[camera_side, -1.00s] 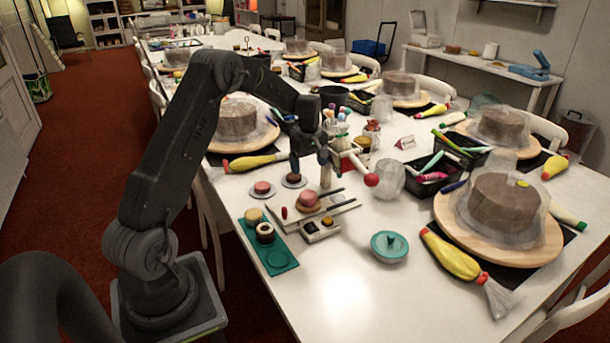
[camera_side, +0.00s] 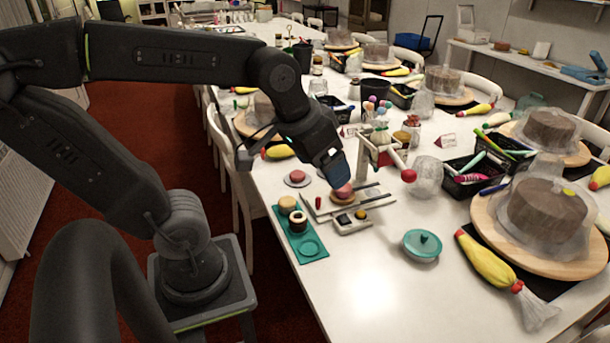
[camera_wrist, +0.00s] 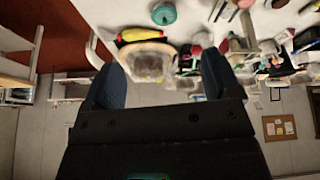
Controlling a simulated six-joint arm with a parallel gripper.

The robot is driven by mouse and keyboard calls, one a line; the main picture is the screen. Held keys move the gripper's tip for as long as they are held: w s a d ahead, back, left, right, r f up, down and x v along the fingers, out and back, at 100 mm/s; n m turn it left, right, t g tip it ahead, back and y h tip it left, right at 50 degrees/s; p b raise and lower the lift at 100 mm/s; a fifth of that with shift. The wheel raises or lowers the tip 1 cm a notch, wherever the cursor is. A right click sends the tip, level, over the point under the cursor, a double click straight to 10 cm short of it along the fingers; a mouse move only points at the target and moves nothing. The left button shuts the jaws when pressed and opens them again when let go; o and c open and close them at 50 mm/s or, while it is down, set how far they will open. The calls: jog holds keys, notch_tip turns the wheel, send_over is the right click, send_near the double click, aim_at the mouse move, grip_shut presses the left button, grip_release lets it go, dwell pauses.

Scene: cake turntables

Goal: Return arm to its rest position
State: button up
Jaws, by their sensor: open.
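My gripper (camera_side: 330,166) is raised in the side view, above the near left part of the white table (camera_side: 352,283), and its fingers partly hide what lies behind. In the wrist view my gripper (camera_wrist: 168,92) shows its two blue-grey fingers spread wide, with nothing between them. My arm reaches from the left, bent, with the forearm nearly level.
A teal tray (camera_side: 311,249) with small cakes lies at the table's left edge. The front table is clear.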

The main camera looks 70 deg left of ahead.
jog(key=s, duration=0.1)
jog(key=s+d+m, duration=0.1)
jog(key=s+f+m, duration=0.1)
jog(key=shift+s+d+t, duration=0.25)
jog(key=shift+s+t, duration=0.05)
